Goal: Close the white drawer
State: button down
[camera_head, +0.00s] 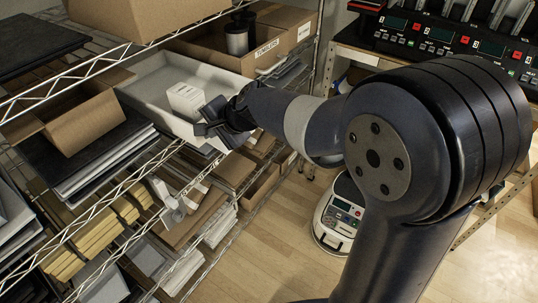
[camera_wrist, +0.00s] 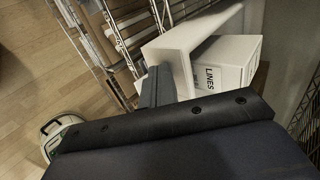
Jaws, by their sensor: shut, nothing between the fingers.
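The white drawer (camera_head: 160,113) is an open-topped bin on the wire shelf, sticking out toward the aisle. A small white box (camera_head: 187,99) sits inside it. My gripper (camera_head: 213,126) is shut and empty at the drawer's front end. In the wrist view, the shut fingers (camera_wrist: 154,88) are close against the outer face of the drawer's front wall (camera_wrist: 183,42); I cannot tell whether they touch. The box with printed lettering (camera_wrist: 232,62) shows behind that wall. My gripper and arm hide part of the drawer's front.
Cardboard boxes (camera_head: 85,122) and (camera_head: 210,42) stand on the same wire rack, left of and behind the drawer. Lower shelves hold stacked goods. A small wheeled robot (camera_head: 340,213) stands on the wooden floor, and a bench with devices (camera_head: 440,40) is at the back right.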

aim_at(186, 118)
jog(key=w+a, duration=0.1)
jog(key=a, duration=0.1)
jog(key=w+a+p, duration=0.1)
jog(key=w+a, duration=0.1)
jog(key=w+a+p, duration=0.1)
jog(key=w+a, duration=0.1)
jog(key=shift+a, duration=0.25)
jog(key=shift+w+r, duration=0.1)
jog(key=shift+r, duration=0.05)
jog(key=shift+a+r, duration=0.1)
